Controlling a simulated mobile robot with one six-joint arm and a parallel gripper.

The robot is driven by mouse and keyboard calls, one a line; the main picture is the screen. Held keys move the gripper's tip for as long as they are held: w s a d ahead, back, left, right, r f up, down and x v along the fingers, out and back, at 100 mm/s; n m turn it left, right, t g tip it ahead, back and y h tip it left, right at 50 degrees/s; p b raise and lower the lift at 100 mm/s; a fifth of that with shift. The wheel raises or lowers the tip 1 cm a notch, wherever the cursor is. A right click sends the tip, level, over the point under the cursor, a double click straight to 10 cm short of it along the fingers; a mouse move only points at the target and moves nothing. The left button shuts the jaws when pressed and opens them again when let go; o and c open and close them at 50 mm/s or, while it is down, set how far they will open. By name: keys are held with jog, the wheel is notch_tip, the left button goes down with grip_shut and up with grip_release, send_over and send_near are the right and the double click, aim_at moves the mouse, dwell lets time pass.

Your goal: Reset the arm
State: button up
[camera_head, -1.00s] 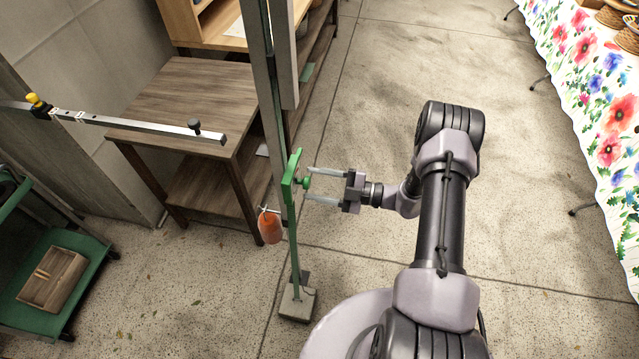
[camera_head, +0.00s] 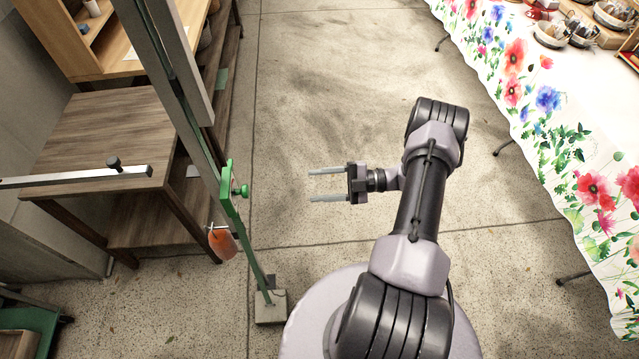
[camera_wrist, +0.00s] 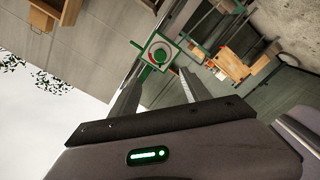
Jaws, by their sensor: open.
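My gripper (camera_head: 326,185) is open and empty in the head view, its two fingers pointing left. It is held in free air over the concrete floor, to the right of a green bracket with a round green knob (camera_head: 241,191) on an upright post (camera_head: 190,110). A clear gap lies between the fingertips and the knob. In the wrist view the open fingers (camera_wrist: 160,92) reach up toward the green bracket with its round knob (camera_wrist: 159,54), which shows beyond them. My arm is bent, with its elbow at the upper right.
An orange tag (camera_head: 222,243) hangs by the post, above its foot block (camera_head: 271,306). A wooden table (camera_head: 95,135) and a metal bar (camera_head: 75,177) stand left. A flower-cloth table (camera_head: 590,130) with baskets is at right. Open floor (camera_head: 330,90) lies between.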

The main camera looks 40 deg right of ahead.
dwell(0.3)
jog(key=a+r+n+g+h+b, duration=0.1)
jog(key=a+r+n+g+h, duration=0.2)
jog(key=a+r+n+g, duration=0.5)
jog(key=a+r+n+g+h, duration=0.1)
jog(key=a+r+n+h, duration=0.25)
jog(key=r+n, duration=0.8)
jog(key=s+a+r+n+t+h, duration=0.2)
jog(key=s+n, duration=0.3)
jog(key=n, duration=0.4)
jog(key=s+a+r+n+t+h+b, duration=0.1)
jog(key=s+a+r+n, duration=0.3)
jog(key=n, duration=0.4)
jog(key=s+a+r+n+t+h, duration=0.2)
jog(key=s+n, duration=0.4)
jog(key=n, duration=0.3)
jog(key=shift+a+r+n+t+h+b, duration=0.4)
jog(key=shift+a+r+h, duration=0.1)
jog(key=shift+r+h, duration=0.5)
